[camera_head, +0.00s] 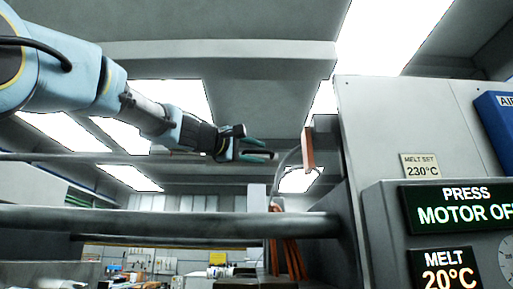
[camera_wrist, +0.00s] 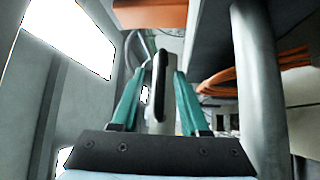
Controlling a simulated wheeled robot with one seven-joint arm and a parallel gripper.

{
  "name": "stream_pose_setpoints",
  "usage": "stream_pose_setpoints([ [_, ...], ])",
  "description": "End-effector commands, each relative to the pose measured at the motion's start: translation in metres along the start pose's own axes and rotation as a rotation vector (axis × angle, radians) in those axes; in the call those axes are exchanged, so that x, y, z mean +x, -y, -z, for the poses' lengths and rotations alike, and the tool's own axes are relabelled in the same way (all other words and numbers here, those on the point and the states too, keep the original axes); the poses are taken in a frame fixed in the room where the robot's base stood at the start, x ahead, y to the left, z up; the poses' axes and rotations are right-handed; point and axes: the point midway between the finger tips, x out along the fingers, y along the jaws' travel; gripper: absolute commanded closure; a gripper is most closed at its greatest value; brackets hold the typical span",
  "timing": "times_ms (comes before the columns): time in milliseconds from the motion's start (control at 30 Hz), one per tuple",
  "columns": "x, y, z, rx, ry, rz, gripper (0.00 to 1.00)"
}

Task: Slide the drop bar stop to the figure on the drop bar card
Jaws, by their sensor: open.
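My gripper (camera_head: 264,148) is raised at the centre of the head view, its two teal fingers apart and pointing right. In the wrist view my gripper (camera_wrist: 160,75) shows its fingers on either side of a narrow grey upright piece with a dark edge; I cannot tell whether they touch it or what it is. An orange block (camera_head: 308,148) is just right of the fingers in the head view, apart from them. It also shows at the top of the wrist view (camera_wrist: 150,14). I cannot identify the drop bar stop, and no drop bar card is readable.
A thick grey horizontal bar (camera_head: 150,218) runs below my arm. The press housing (camera_head: 370,130) stands at right, with a "MELT SET 230°C" card (camera_head: 422,166) and displays reading "PRESS MOTOR OFF" (camera_head: 460,206) and "MELT 20°C" (camera_head: 446,270). Orange hoses (camera_head: 290,255) hang below the block.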

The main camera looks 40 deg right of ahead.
Motion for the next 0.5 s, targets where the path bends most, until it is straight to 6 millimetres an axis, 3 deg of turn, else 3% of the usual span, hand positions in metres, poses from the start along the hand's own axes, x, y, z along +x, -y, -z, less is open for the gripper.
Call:
stream_pose_setpoints([
  [233, 0.0005, 0.0008, 0.0003, 0.0, -0.001, 0.0, 0.55],
  [500, 0.0003, 0.0007, 0.0004, 0.0, -0.001, 0.0, 0.86],
])
